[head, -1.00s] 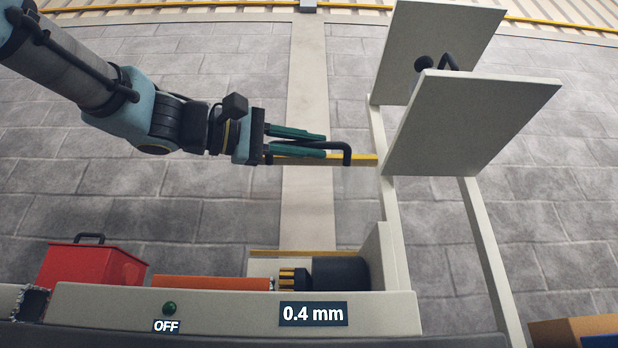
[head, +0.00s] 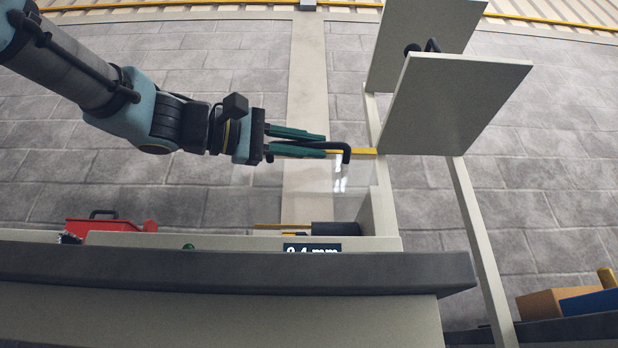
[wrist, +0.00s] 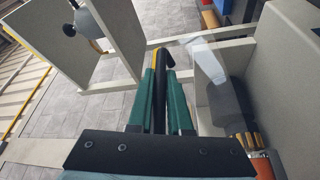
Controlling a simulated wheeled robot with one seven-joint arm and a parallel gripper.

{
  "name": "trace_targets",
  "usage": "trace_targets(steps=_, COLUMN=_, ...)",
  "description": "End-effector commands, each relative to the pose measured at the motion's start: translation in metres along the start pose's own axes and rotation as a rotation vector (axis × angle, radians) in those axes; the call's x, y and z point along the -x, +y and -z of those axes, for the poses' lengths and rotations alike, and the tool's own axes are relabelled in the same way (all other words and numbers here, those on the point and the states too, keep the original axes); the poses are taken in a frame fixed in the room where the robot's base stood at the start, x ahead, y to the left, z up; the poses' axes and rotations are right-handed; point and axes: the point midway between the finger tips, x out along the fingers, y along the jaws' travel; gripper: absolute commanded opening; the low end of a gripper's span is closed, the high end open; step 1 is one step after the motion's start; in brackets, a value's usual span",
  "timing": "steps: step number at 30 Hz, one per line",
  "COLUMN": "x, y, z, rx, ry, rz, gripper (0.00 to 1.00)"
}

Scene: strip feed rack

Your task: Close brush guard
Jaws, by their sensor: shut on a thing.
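My gripper (head: 297,142) is shut on the black bent handle (head: 345,150) of the brush guard, in mid-air left of the frame posts. The guard looks like a clear panel (head: 352,180) with a yellow edge bar (head: 363,152); it is faint, so its exact angle is hard to tell. In the wrist view the handle (wrist: 160,95) lies between the green fingers. The dark brush drum (head: 337,229) sits low on the bench, partly hidden by the front panel. It also shows in the wrist view (wrist: 226,105).
Two pale upright plates (head: 455,105) on posts stand at the right. The bench's dark front edge (head: 250,275) crosses below. A cardboard box (head: 545,303) is at lower right.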

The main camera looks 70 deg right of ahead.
Motion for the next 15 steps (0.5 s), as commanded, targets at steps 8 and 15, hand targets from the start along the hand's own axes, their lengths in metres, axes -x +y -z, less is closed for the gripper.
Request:
trace_targets(steps=8, x=0.0004, y=-0.0007, z=0.0012, rx=0.001, ry=0.003, rz=0.001, gripper=0.30)
trace_targets(steps=15, x=0.0005, y=-0.0001, z=0.0005, rx=0.000, ry=0.001, rz=0.001, gripper=0.30)
